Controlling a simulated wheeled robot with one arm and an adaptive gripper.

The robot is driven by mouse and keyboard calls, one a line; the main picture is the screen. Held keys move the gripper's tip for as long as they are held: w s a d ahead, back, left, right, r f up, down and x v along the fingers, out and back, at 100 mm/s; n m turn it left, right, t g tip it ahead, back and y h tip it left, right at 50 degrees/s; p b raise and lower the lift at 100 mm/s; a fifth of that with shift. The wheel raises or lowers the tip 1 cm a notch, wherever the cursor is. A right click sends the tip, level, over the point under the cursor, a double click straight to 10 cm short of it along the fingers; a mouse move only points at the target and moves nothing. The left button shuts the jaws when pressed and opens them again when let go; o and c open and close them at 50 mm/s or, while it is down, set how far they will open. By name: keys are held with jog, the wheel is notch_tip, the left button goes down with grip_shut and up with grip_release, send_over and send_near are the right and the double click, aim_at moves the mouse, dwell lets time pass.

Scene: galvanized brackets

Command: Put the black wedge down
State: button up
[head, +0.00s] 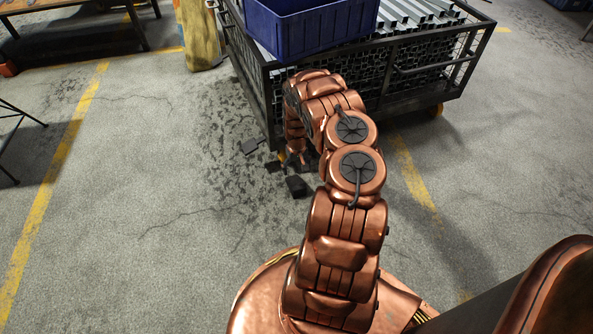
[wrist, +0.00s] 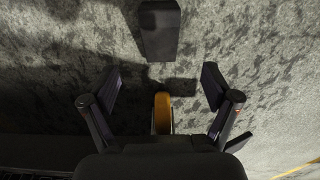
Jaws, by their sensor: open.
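A black block (wrist: 160,30), which looks like the wedge, lies on the concrete floor at the top of the wrist view. It is beyond my fingertips and apart from them. My gripper (wrist: 160,88) is open, with its dark finger pads spread wide and nothing held between them. I cannot tell which is the wedge there.
A mesh cart (head: 420,70) carries a blue bin (head: 310,28) and metal brackets (head: 413,12). An orange part (wrist: 162,112) shows between my fingers, perhaps a caster. Another dark piece (wrist: 238,142) is beside the right finger.

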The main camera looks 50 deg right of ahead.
jog(key=s+a+r+g, duration=0.15)
jog(key=a+r, duration=0.35)
jog(key=r, duration=0.6)
jog(key=s+a+r+h, duration=0.1)
jog(key=s+a+r, duration=0.3)
jog(key=r, duration=0.6)
jog(key=s+a+r+g, duration=0.1)
jog(key=a+r, duration=0.5)
jog(key=r, duration=0.5)
jog(key=s+a+r+n, duration=0.1)
jog(key=s+a+r, duration=0.3)
jog(key=s+a, duration=0.3)
jog(key=s+a+r+n+g, duration=0.1)
jog(key=s+a+r, duration=0.3)
jog(key=s+a, duration=0.4)
jog(key=s+a+r+n+y, duration=0.1)
jog(key=s+a+r+n, duration=0.2)
jog(key=s, duration=0.7)
jog(key=a+r, duration=0.2)
jog(key=a, duration=0.2)
jog(key=shift+s+a, duration=0.2)
jog(key=shift+a, duration=0.15)
